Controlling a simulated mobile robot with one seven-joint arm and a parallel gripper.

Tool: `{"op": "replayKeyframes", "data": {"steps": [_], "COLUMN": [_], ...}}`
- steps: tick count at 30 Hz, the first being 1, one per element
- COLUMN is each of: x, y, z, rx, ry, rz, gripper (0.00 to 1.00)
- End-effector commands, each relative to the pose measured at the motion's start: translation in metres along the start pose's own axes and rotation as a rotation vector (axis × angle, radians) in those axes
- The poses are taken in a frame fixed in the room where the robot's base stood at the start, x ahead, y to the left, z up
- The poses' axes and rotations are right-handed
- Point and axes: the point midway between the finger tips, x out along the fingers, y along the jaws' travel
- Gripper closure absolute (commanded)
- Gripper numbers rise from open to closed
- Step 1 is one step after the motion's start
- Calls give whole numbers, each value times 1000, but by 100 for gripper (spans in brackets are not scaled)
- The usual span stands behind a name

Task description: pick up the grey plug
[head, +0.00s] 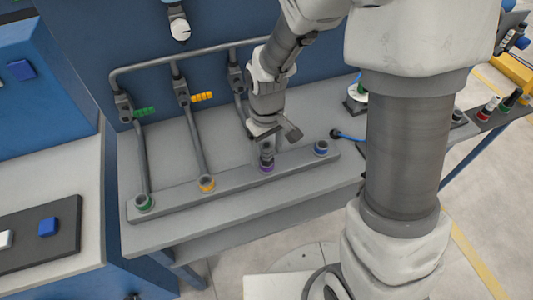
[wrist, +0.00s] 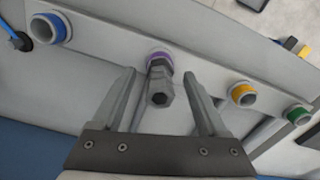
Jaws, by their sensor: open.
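The grey plug (wrist: 160,88) stands in the purple-ringed port (wrist: 159,57) of the grey rail, between the two open fingers of my gripper (wrist: 160,92) in the wrist view. A gap shows on either side of the plug, so neither finger appears to touch it. In the head view the plug (head: 266,152) shows just below my gripper (head: 268,138), above the purple ring. The gripper hides part of the plug's top there.
The rail (head: 235,179) also bears a green-ringed port (head: 144,202), a yellow-ringed port (head: 207,183) and a blue-ringed port (head: 321,148). Grey pipes rise behind it, with green and yellow tags. A blue cable (head: 350,137) lies right of the rail.

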Motion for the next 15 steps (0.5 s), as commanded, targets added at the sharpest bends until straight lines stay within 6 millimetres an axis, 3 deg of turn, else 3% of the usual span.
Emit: {"op": "replayKeyframes", "data": {"steps": [3,10,15], "x": [8,8,8], "y": [0,0,0], "z": [0,0,0], "rx": [0,0,0], "ry": [0,1,1], "rz": [0,0,0], "gripper": [24,25,56]}}
